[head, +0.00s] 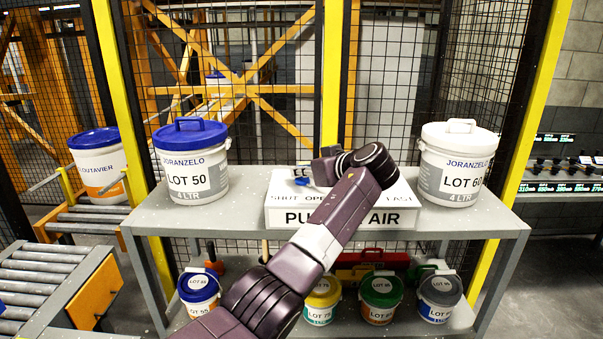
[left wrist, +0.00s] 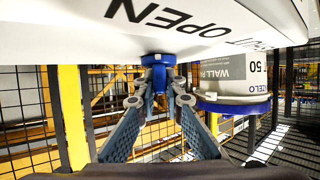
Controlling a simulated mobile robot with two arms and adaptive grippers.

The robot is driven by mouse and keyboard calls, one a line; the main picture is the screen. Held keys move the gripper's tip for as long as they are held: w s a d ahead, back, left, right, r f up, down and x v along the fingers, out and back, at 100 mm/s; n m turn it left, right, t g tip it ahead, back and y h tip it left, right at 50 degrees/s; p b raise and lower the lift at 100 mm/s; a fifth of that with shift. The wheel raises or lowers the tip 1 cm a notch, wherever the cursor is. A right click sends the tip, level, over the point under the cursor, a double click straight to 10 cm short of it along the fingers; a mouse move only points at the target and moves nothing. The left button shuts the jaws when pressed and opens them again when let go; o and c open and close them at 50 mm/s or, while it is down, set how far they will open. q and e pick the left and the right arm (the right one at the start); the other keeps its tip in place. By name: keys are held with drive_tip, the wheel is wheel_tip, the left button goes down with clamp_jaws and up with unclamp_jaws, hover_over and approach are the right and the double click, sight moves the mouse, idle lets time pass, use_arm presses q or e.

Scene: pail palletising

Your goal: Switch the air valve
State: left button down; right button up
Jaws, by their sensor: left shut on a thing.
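The air valve panel (head: 385,217) is a white box on the grey shelf, with "SHUT", "OPEN" and "AIR" lettering partly hidden by my left arm. It also shows along the top of the left wrist view (left wrist: 215,18). The valve's blue handle (left wrist: 158,80) sticks out from the panel face there. A small blue part of it (head: 302,181) shows in the head view, near the "SHUT OPEN" lettering. My left gripper (left wrist: 161,97) is shut on the blue handle, one finger on each side. In the head view my arm hides most of the gripper. My right gripper is not in view.
A blue-lidded LOT 50 pail (head: 190,162) stands left of the panel, and a white LOT 60 pail (head: 457,165) stands right. Several small pails, including a green-lidded one (head: 381,297), sit on the lower shelf. A roller conveyor (head: 45,280) lies left; mesh fencing stands behind.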

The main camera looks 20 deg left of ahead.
use_arm(q)
drive_tip(key=shift+f, duration=0.1)
idle(0.3)
drive_tip(key=c, duration=2)
unclamp_jaws()
drive_tip(key=v, duration=1.2)
